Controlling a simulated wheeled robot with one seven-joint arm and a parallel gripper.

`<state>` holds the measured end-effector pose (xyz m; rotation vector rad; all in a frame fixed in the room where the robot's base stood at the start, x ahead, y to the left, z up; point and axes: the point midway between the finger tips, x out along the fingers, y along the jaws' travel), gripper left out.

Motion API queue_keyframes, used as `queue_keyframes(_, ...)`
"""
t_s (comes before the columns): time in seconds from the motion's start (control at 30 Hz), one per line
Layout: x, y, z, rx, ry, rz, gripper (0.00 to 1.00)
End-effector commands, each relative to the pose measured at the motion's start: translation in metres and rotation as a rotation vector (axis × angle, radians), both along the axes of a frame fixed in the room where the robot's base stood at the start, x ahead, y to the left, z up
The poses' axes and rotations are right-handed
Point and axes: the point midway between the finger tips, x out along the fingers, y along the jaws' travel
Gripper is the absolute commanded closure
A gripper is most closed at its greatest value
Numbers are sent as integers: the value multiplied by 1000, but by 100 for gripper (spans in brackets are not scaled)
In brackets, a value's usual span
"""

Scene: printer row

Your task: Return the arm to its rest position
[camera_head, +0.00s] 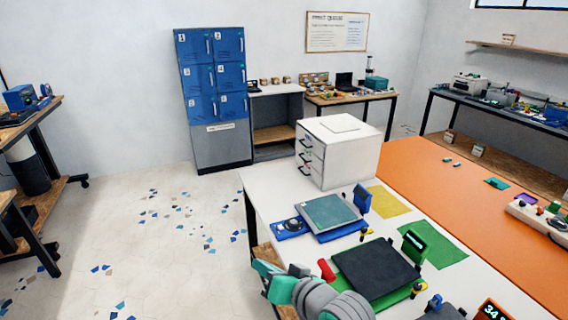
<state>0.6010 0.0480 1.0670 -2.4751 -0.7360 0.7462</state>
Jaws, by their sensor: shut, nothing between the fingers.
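Part of my own arm, grey and teal rounded links (318,294), shows at the bottom centre. It is in front of the near left edge of the white table (263,214), close to a dark flat plate (376,268). No fingers of my gripper can be made out in this view. Whether the arm touches the table or anything on it cannot be told.
On the table are a white drawer box (346,150), a blue machine with a grey-green plate (328,213), a red piece (327,270) near my arm, and yellow (389,202) and green mats. Blue lockers (212,75) stand behind.

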Motion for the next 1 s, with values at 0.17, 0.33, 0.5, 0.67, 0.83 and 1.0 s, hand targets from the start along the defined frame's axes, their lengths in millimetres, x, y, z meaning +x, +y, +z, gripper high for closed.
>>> queue_keyframes(0.17,11,27,28,167,-134,-49,100)
queue_keyframes(0.33,15,36,42,297,-229,-125,100)
queue_keyframes(0.5,12,38,38,395,-291,-224,100)
queue_keyframes(0.67,2,36,21,455,-323,-329,100)
queue_keyframes(0.83,-16,31,-11,474,-330,-447,100)
queue_keyframes(1.0,-45,26,-52,443,-319,-557,100)
